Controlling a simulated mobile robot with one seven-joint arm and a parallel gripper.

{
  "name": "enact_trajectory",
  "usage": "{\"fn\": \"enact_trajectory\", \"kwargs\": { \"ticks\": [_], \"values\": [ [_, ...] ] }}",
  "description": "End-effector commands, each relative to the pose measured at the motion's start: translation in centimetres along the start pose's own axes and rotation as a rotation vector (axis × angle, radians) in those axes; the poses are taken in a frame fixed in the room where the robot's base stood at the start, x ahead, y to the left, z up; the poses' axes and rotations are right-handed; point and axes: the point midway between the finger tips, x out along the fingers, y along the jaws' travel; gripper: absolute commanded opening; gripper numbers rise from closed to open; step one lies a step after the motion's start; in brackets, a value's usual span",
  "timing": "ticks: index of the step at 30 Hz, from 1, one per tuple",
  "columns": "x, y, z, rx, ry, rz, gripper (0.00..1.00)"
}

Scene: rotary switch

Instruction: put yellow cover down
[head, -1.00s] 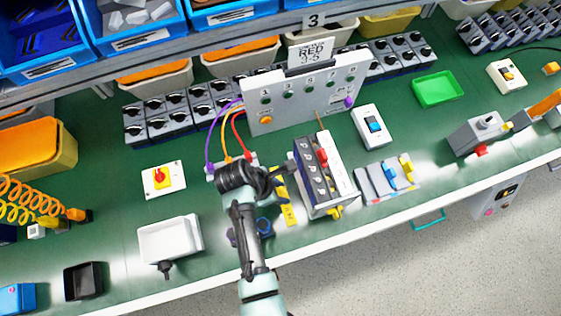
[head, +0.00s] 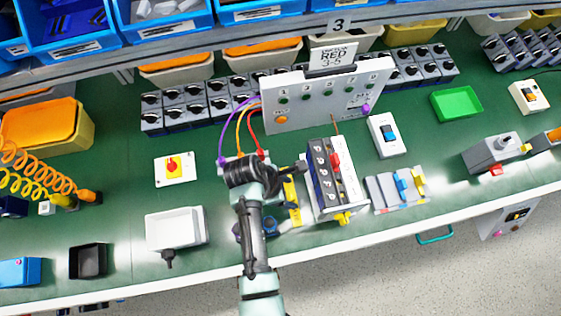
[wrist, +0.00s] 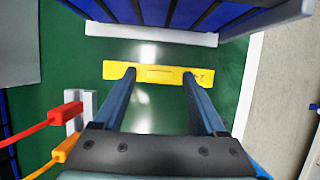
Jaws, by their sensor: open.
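The yellow cover (head: 293,204) is a flat, narrow yellow bar. In the head view it lies on the green bench, just left of the grey switch box (head: 344,190). In the wrist view the yellow cover (wrist: 158,77) runs crosswise at my fingertips, and its ends reach past both fingers. My gripper (wrist: 159,72) is open, with its two fingers apart over the bar.
A panel (head: 325,98) with purple, orange and red cables stands behind my gripper. A grey block with blue and yellow levers (head: 393,190) is right of the box.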

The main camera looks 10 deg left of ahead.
Motion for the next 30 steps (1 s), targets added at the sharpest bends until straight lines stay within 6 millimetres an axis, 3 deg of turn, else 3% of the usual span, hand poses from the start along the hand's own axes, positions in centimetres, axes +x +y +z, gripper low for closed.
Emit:
{"fn": "enact_trajectory", "kwargs": {
  "ticks": [9, 15, 21, 30],
  "values": [
    [-6.8, 0.1, 0.0, -0.001, 0.000, 0.006, 0.74],
    [-9.9, 0.1, 0.0, 0.000, 0.000, 0.003, 0.74],
    [-11.1, 0.0, 0.0, -0.001, 0.000, 0.001, 0.74],
    [-11.2, 0.0, 0.0, -0.001, 0.000, 0.000, 0.74]
  ]
}}
